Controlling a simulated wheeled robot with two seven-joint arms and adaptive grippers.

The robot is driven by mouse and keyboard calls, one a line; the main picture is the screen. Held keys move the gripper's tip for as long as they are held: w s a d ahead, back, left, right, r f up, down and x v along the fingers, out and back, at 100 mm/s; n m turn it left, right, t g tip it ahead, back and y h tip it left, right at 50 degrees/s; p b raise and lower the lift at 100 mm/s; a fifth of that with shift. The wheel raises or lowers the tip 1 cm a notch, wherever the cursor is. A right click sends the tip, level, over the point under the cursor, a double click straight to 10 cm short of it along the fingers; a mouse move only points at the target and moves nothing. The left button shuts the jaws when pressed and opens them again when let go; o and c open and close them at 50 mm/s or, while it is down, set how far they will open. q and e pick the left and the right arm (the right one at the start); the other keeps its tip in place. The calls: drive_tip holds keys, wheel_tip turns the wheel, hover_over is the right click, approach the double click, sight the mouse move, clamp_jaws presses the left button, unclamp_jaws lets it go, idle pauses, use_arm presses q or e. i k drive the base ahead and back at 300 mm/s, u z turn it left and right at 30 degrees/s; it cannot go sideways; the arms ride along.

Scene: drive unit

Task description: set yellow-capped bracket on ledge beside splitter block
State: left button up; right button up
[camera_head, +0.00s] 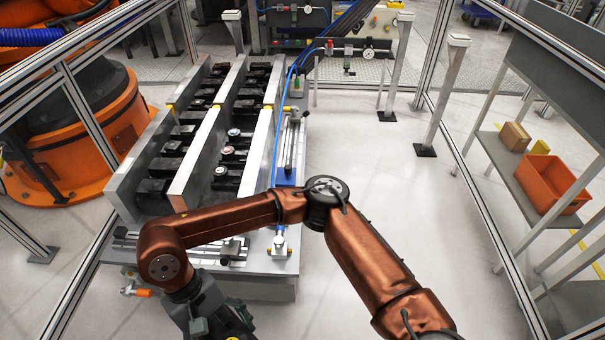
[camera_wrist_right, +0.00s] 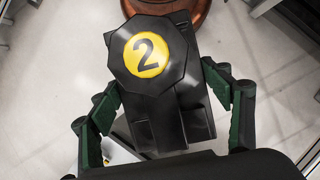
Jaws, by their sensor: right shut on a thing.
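The yellow-capped bracket (camera_wrist_right: 180,95) is a black part with a round yellow cap marked "2", seen in the right wrist view. My right gripper (camera_wrist_right: 168,118) is shut on it, with green-padded fingers on both sides. In the head view, my right arm bends down to the lower left, and its gripper (camera_head: 222,325) shows only partly at the bottom edge. I cannot tell which part of the grey fixture (camera_head: 205,145) is the ledge or the splitter block. My left gripper is not in view.
The fixture holds rows of black blocks (camera_head: 228,152), some with round caps, between grey walls. A blue hose runs along its right side. An orange robot base (camera_head: 75,150) stands at left. A shelf with an orange bin (camera_head: 550,183) and a cardboard box (camera_head: 514,136) is at right.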

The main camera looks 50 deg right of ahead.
sight(296, 106)
drive_tip(key=k, duration=0.6)
drive_tip(key=z, duration=1.9)
drive_tip(key=i, duration=5.3)
drive_tip(key=u, duration=0.1)
